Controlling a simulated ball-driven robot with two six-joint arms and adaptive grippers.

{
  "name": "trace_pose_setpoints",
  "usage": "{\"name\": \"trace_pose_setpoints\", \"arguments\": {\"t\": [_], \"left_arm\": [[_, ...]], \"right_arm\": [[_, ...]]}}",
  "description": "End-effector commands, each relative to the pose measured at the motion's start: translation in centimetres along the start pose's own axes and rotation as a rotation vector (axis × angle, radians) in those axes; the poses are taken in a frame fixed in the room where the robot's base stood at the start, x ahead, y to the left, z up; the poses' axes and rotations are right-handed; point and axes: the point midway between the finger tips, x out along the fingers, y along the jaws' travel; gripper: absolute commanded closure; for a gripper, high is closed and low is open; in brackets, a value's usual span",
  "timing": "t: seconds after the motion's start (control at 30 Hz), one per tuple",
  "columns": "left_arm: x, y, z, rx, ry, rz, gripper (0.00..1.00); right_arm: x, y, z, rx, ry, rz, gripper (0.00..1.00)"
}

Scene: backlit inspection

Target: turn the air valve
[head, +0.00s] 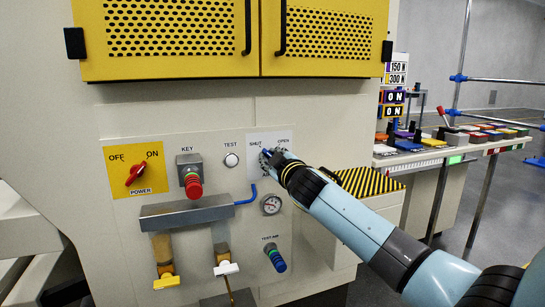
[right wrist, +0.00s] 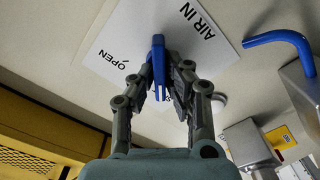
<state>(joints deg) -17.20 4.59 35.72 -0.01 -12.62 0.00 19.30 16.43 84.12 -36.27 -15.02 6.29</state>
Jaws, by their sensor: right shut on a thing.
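The air valve's blue handle (right wrist: 158,62) stands out from a white plate marked AIR IN and OPEN in the right wrist view. My right gripper (right wrist: 162,80) is shut on this handle, with one finger on each side. In the head view my right gripper (head: 272,158) is at the same white plate (head: 284,137), marked SHUT on the left and OPEN on the right. The gripper hides most of the valve there, and a bit of blue handle (head: 265,153) shows toward SHUT. My left gripper is in neither view.
Left of the valve are a red power switch (head: 134,174), a key switch with a red knob (head: 190,177) and a white test button (head: 231,160). A pressure gauge (head: 271,205) and a blue test-air knob (head: 274,257) sit below. Yellow mesh doors (head: 165,35) are above.

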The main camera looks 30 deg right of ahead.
Motion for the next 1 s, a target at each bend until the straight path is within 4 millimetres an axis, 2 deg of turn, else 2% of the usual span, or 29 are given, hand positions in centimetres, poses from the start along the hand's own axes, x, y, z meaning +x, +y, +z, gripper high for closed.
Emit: {"name": "trace_pose_setpoints", "arguments": {"t": [0.47, 0.5, 0.67, 1.0], "left_arm": [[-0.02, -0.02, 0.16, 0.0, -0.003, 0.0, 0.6], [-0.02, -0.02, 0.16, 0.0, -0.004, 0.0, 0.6], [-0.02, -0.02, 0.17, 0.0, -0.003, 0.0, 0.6], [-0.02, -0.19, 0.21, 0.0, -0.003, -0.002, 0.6]], "right_arm": [[0.0, -0.03, -0.04, -0.015, 0.001, 0.0, 1.0], [0.0, -0.03, -0.04, -0.015, 0.001, 0.0, 0.87], [0.0, -0.03, -0.03, -0.014, 0.001, 0.0, 0.66], [-0.48, -0.08, 0.04, -0.014, 0.0, -0.001, 0.66]]}}
